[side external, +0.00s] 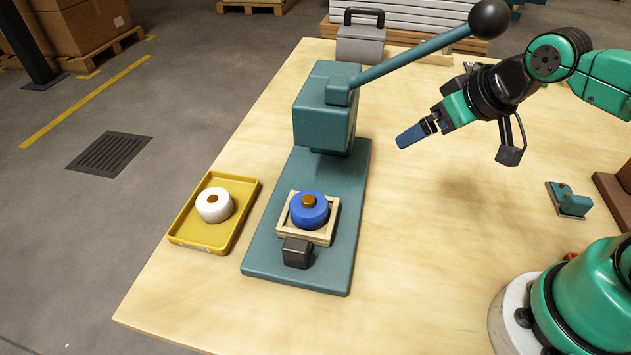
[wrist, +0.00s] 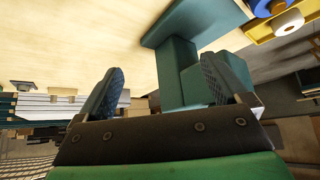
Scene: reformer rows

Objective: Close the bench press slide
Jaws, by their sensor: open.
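The teal bench press (side external: 325,110) stands on a long teal base (side external: 345,200), with a raised lever ending in a black ball. Its slide, a light wooden square holder (side external: 322,237) with a black knob (side external: 297,253) at the front, sits out on the base, clear of the press head. A blue round piece (side external: 308,212) with a brown centre rests in the holder. My gripper (side external: 412,134) is open and empty, in the air to the right of the press head. In the wrist view the press (wrist: 180,70) shows beyond my two spread fingers (wrist: 165,85).
A yellow tray (side external: 183,240) with a white round piece (side external: 214,205) lies left of the base. A grey box with a black handle (side external: 361,45) stands behind the press. A small teal bracket (side external: 570,202) lies at the right. The table's middle is clear.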

